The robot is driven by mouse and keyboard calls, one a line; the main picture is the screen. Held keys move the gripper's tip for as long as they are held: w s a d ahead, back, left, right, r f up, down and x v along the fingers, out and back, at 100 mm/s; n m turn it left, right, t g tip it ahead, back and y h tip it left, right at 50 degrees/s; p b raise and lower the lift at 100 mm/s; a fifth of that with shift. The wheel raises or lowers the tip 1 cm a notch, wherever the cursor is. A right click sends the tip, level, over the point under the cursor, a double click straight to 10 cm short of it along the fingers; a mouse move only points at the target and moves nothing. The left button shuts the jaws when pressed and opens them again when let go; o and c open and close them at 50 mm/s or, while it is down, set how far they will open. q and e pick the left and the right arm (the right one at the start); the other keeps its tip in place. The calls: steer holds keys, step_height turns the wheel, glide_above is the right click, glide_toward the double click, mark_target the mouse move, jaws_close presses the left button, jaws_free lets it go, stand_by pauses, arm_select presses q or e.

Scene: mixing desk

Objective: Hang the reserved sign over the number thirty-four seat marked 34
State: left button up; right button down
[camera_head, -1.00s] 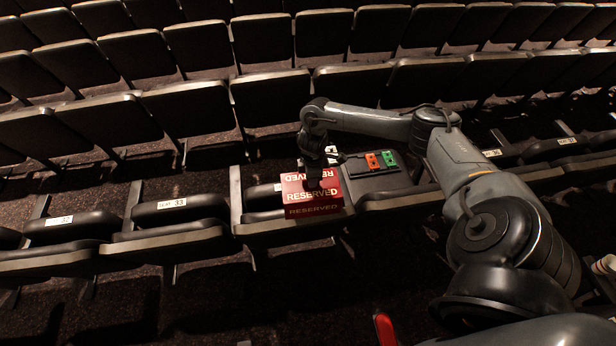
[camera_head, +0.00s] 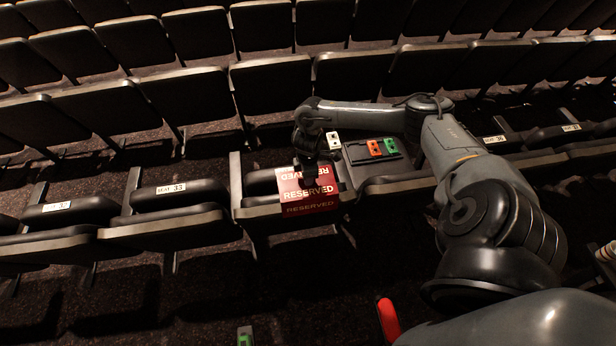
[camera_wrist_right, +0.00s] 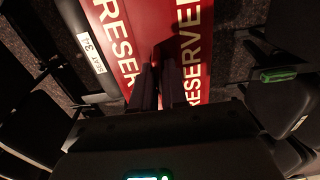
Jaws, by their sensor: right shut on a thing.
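The reserved sign (camera_head: 308,193) is a red folded card with white RESERVED lettering. It is at the seat (camera_head: 262,184) just right of the one labelled 33, hiding much of that seat; I cannot tell whether it rests on it. My right gripper (camera_head: 306,163) is shut on the sign's fold from above. In the right wrist view the sign's red panels (camera_wrist_right: 194,45) spread to both sides of the fingers (camera_wrist_right: 158,85). A seat label (camera_wrist_right: 92,53) beside it reads SEAT 3, its last digit unclear. My left gripper is out of view.
The seat labelled 33 (camera_head: 171,188) is to the left. Rows of folded dark seats stand behind. The front aisle is dark floor.

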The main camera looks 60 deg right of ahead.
steer(key=shift+f+b, duration=2.8)
steer(key=shift+f, duration=2.55)
steer(key=c, duration=1.1)
jaws_free()
